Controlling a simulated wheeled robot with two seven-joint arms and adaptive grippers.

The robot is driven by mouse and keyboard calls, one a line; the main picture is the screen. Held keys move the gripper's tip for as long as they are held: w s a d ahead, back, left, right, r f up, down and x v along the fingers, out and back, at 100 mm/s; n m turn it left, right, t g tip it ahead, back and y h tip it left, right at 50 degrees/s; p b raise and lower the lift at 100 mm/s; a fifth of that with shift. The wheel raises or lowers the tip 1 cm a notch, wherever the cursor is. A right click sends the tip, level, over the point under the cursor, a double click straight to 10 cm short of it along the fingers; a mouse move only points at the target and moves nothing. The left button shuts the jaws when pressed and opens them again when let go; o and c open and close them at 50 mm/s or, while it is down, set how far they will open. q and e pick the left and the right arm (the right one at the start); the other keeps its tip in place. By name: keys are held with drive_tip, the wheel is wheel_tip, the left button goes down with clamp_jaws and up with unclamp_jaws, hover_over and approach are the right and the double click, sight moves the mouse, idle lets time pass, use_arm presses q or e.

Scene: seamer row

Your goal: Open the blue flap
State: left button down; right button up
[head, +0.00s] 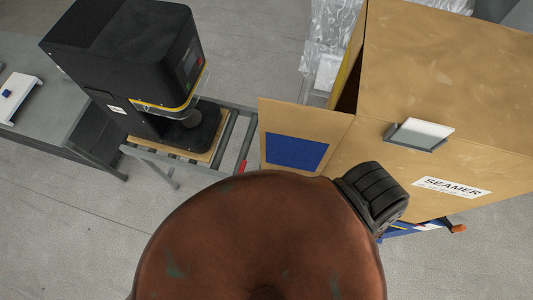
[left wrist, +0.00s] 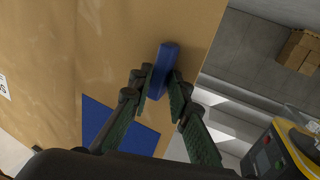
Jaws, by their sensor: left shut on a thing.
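The flap (head: 268,125), a tan panel with a blue patch (head: 297,152), is at the left of the tan cabinet marked SEAMER. It stands out to the left, with a dark gap into the cabinet behind its top edge. In the left wrist view the blue patch (left wrist: 115,125) shows beside a raised blue handle (left wrist: 162,70) near the panel's edge. My left gripper (left wrist: 163,85) has its fingers on both sides of this handle, shut on it. In the head view the handle and left gripper are hidden behind a large brown rounded shape. My right gripper is not in view.
The tan SEAMER cabinet (head: 450,85) fills the right, with a grey-white handle (head: 420,133) on it. A black machine (head: 130,60) with a yellow rim stands left of the flap, over a roller conveyor (head: 237,135). Grey floor is bare at lower left.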

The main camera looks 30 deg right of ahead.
use_arm(q)
drive_tip(key=shift+s, duration=0.15)
drive_tip(key=c, duration=1.9)
unclamp_jaws()
drive_tip(key=shift+d, duration=0.1)
drive_tip(key=shift+c, duration=0.2)
drive_tip(key=v, duration=1.2)
